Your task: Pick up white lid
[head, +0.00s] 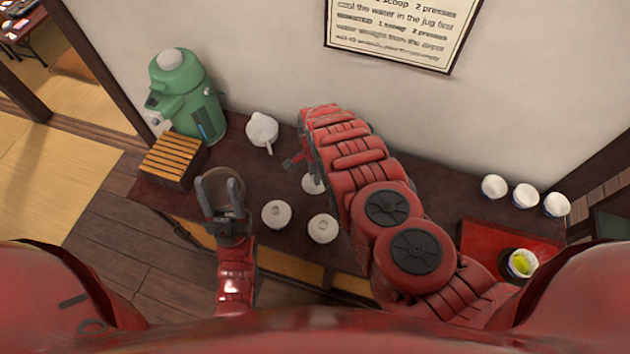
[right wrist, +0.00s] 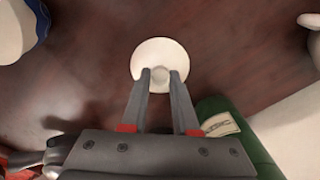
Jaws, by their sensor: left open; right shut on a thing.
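The white lid (right wrist: 159,52) is a round pale disc with a knob at its middle, over the dark table in the right wrist view. The fingers of my right gripper (right wrist: 160,78) are shut on its knob. In the head view the lid (head: 311,186) shows partly behind my right arm. I cannot tell whether it touches the table. My left gripper (head: 220,185) is open, its fingers pointing up the picture, over the table's left part, with a dark round thing around or behind them.
Two round white lidded pots (head: 276,213) (head: 323,228) stand near the front edge. A white teapot (head: 262,131), green dispenser (head: 185,90) and slatted box (head: 172,158) are at the left. A red tray (head: 490,240), a green-filled cup (head: 522,263) and white cups (head: 525,196) are at the right.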

